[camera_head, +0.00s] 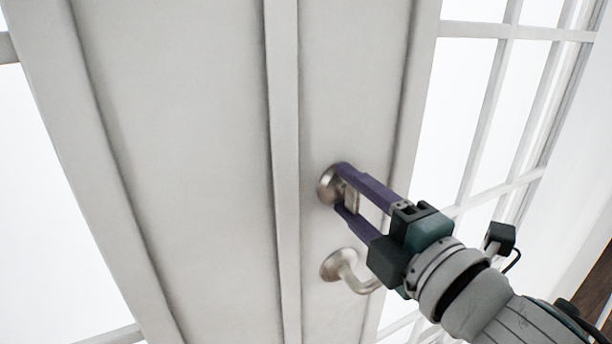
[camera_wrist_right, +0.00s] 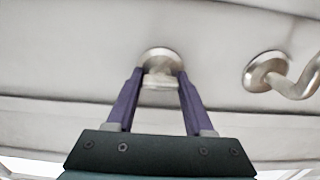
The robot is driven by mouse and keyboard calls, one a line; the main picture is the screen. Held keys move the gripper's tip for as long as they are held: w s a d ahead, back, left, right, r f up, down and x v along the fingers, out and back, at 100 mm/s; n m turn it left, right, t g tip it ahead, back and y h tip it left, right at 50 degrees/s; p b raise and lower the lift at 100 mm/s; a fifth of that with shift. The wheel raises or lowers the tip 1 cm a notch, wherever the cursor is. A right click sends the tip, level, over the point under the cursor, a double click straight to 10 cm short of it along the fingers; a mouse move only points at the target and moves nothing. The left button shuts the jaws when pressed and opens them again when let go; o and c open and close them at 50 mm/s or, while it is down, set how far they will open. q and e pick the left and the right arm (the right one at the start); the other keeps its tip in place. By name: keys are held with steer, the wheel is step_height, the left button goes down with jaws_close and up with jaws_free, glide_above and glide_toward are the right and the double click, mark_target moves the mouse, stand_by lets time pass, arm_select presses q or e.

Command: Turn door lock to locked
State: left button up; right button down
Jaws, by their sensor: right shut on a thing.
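The door lock (camera_head: 328,186) is a round, brushed-metal plate with a small thumb-turn on the white door (camera_head: 190,120). My right gripper (camera_head: 342,187) reaches in from the lower right, with its purple fingers on either side of the thumb-turn, shut on it. In the right wrist view the lock (camera_wrist_right: 160,56) sits between the tips of my right gripper (camera_wrist_right: 160,80), and the turn piece looks wide and flat across the gap. The fingers hide part of the lock in the head view. My left gripper is not in view.
A metal lever handle (camera_head: 340,268) sits just below the lock, close to my right gripper's lower finger. It also shows in the right wrist view (camera_wrist_right: 268,72), right of the lock. A paned window (camera_head: 500,110) stands to the right of the door.

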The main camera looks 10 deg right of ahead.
stand_by(0.5)
steer(key=shift+c, duration=1.4)
jaws_free()
steer(key=v, duration=1)
steer(key=shift+r, duration=0.1)
